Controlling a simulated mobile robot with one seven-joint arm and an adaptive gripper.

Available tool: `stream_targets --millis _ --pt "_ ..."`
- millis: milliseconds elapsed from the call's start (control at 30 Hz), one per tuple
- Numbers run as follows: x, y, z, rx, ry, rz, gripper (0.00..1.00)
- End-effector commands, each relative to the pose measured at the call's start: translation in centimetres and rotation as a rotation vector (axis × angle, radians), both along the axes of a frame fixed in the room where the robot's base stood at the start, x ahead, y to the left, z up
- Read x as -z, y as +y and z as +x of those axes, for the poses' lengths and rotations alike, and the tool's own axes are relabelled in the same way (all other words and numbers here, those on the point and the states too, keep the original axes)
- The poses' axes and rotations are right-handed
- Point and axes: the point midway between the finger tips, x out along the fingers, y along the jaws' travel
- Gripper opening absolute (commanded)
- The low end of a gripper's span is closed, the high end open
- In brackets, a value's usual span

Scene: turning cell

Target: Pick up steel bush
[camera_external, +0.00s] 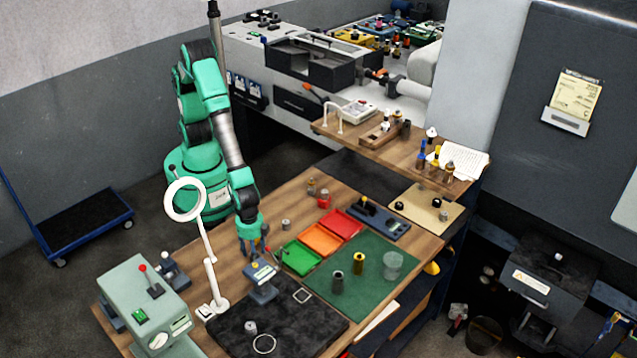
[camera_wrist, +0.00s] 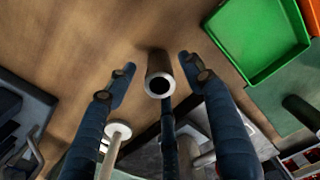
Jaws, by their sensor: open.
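The steel bush (camera_wrist: 159,72), a grey hollow cylinder with a bright ring-shaped end, shows between the fingers of my gripper (camera_wrist: 157,68) in the wrist view. It stands on the wooden bench, with clear space on both sides and neither finger touching it. A small grey cylinder, apparently the same bush (camera_external: 286,225), shows in the external view behind the green tray. My gripper (camera_external: 254,246) is open and empty, pointing down over the bench to the left of the bush. How high the fingertips are above the bench is hard to tell.
The green tray (camera_external: 299,259) is close on the right, also in the wrist view (camera_wrist: 255,75). A grey gauge stand (camera_external: 262,284) and white magnifier lamp (camera_external: 211,285) stand near my gripper. Dark and brass cylinders stand on the green mat (camera_external: 375,305). Bare wood lies left of the bush.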

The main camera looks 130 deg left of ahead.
Motion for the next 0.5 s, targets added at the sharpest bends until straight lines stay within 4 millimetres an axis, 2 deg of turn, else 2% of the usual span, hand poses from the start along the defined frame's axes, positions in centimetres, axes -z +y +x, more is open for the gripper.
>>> stream_targets --millis 233,500 --pt "2.8 -0.1 0.0 0.0 0.002 0.0 0.52" --pt "3.1 -0.1 0.0 0.0 0.0 0.0 0.52"
